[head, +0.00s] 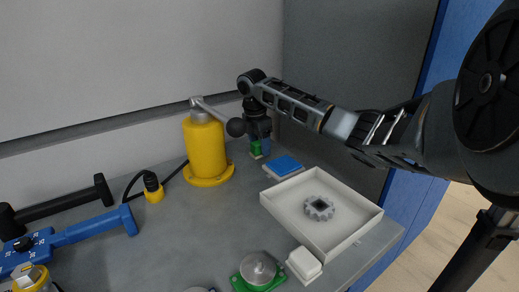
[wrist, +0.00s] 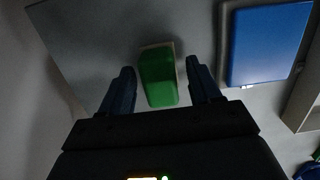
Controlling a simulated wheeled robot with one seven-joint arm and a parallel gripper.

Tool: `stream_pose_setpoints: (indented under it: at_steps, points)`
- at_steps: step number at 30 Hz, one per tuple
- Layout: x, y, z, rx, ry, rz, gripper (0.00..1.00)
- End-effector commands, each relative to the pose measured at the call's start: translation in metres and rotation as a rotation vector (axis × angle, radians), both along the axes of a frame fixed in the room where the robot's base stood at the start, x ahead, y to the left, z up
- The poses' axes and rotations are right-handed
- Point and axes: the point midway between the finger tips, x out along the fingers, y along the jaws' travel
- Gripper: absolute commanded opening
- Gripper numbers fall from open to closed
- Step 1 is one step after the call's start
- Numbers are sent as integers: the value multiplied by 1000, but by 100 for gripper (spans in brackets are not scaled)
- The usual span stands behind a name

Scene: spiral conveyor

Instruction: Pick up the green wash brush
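The green wash brush (wrist: 158,78) shows in the wrist view as a green block with a pale edge at its far end. It sits between the two blue fingers of my gripper (wrist: 160,88), with a gap on each side. The gripper is open. In the head view the brush (head: 256,149) is at the back of the table, partly hidden by my gripper (head: 262,148), which points down over it.
A blue-topped block (head: 283,166) lies just right of the brush; it also shows in the wrist view (wrist: 266,44). A yellow cylinder with a lever (head: 206,150) stands close on the left. A white tray (head: 352,240) holding a grey gear (head: 319,208) is in front. The back wall is near.

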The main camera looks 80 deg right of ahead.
Motion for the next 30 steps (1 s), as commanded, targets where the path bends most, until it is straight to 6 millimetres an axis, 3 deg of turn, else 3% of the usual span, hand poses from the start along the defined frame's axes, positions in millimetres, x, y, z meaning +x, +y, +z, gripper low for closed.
stream_pose_setpoints:
  at_steps: [2, 16, 25, 30]
  points:
    - [0, 0, 0, 0, 0, 0, 54]
    - [0, 0, 1, 0, 0, 0, 9]
    - [0, 0, 2, -1, -1, 0, 8]
    - [0, -1, 14, -2, -1, 0, 8]
